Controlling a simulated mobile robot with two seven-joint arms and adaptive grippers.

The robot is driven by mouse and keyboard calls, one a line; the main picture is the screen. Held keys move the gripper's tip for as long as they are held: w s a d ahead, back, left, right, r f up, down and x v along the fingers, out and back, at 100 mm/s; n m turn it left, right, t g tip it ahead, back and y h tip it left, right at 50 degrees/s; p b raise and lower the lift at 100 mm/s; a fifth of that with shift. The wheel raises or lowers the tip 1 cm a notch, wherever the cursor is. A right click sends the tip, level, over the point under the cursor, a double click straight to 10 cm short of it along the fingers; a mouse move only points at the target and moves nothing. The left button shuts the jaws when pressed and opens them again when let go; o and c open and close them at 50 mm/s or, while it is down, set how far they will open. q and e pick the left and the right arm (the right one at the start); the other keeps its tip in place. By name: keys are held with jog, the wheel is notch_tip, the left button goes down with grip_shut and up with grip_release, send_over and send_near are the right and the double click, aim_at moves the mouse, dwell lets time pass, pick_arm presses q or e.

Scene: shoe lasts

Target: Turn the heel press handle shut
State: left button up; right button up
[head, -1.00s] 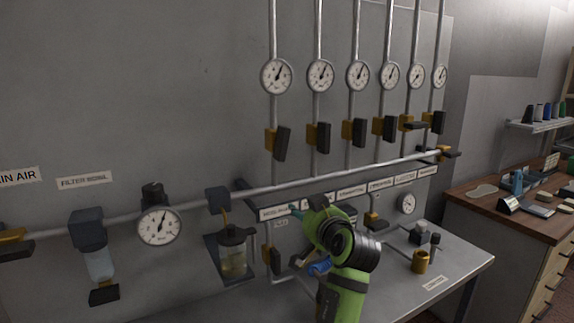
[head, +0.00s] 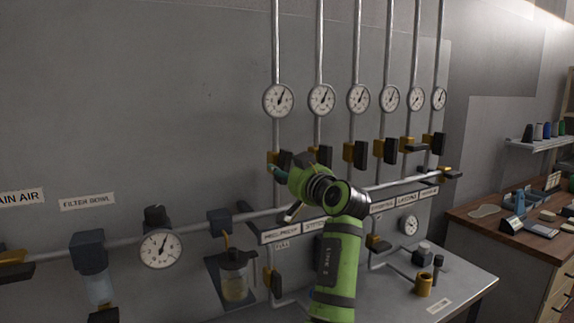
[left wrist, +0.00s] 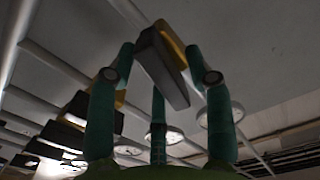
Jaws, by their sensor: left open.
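The heel press handle (head: 286,159) is a dark lever on a brass valve on the leftmost upright pipe, above the label reading HEEL PRESS (head: 281,236). It is partly hidden behind my left gripper (head: 277,170), which is at the valve. In the left wrist view the dark handle (left wrist: 164,72) slants between the spread teal fingers of the left gripper (left wrist: 165,75), with brass (left wrist: 173,46) behind it. The fingers are open; I cannot tell whether any touches the handle. My right gripper is not in view.
Neighbouring valve handles (head: 322,157) hang close on the right; one farther handle (head: 416,146) lies crosswise. A horizontal pipe (head: 392,184) runs below the valves. Round gauges (head: 278,100) sit above.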

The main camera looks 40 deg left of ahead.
pick_arm(q)
grip_shut()
